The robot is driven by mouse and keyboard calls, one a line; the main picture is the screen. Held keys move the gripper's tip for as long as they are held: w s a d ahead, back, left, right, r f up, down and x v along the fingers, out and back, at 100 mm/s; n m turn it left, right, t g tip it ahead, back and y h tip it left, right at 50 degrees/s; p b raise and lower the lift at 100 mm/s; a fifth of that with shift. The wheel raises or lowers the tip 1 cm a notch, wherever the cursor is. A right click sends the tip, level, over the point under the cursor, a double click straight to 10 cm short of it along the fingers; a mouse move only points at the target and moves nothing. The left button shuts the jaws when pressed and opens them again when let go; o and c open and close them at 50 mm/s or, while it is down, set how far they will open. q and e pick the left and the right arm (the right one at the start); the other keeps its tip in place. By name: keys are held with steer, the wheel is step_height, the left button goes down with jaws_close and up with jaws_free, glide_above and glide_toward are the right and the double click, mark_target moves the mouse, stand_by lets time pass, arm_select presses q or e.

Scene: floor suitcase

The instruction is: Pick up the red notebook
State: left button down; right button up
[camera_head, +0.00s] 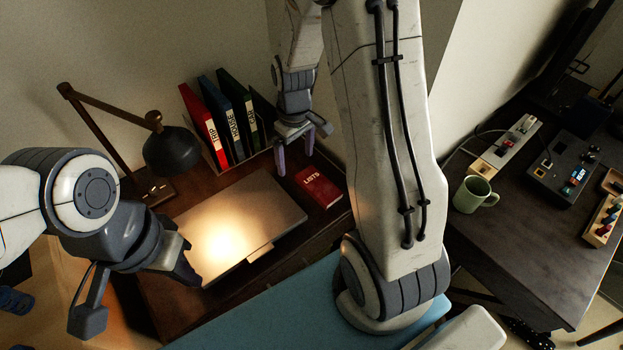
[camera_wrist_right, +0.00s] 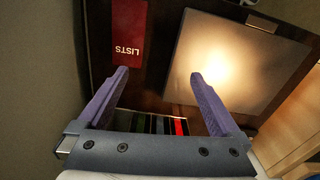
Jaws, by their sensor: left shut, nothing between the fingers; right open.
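The red notebook (camera_head: 318,187), marked LISTS, lies flat on the dark wooden desk, just right of the closed laptop. It also shows in the right wrist view (camera_wrist_right: 129,35), upper left, beyond the left finger and partly cut by the top edge. My right gripper (camera_head: 296,160) is open and empty, above the desk behind and left of the notebook, apart from it. Its two purple fingers (camera_wrist_right: 152,85) point towards the desk in the wrist view. My left gripper (camera_head: 185,265) is shut and empty near the laptop's left front corner.
The closed laptop (camera_head: 230,228) fills the desk's middle. Red, blue and green binders (camera_head: 203,125) stand at the back, with a lamp (camera_head: 172,151) left of them. A blue surface (camera_head: 260,320) lies in front. A green mug (camera_head: 474,194) stands on the right-hand table (camera_head: 520,255).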

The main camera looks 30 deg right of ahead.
steer(key=m, duration=0.1)
glide_above(319, 185)
step_height(319, 185, down, 5)
steer(key=f, duration=0.3)
steer(key=shift+w+d+f, duration=0.1)
steer(key=shift+w+f, duration=0.15)
steer(key=shift+f, duration=0.15)
steer(key=shift+s+f+p, duration=0.15)
steer(key=shift+f+p, duration=0.55)
steer(key=shift+f, duration=2.4)
steer(key=c, duration=1.3)
steer(key=shift+o, duration=0.2)
steer(key=shift+r, duration=0.1)
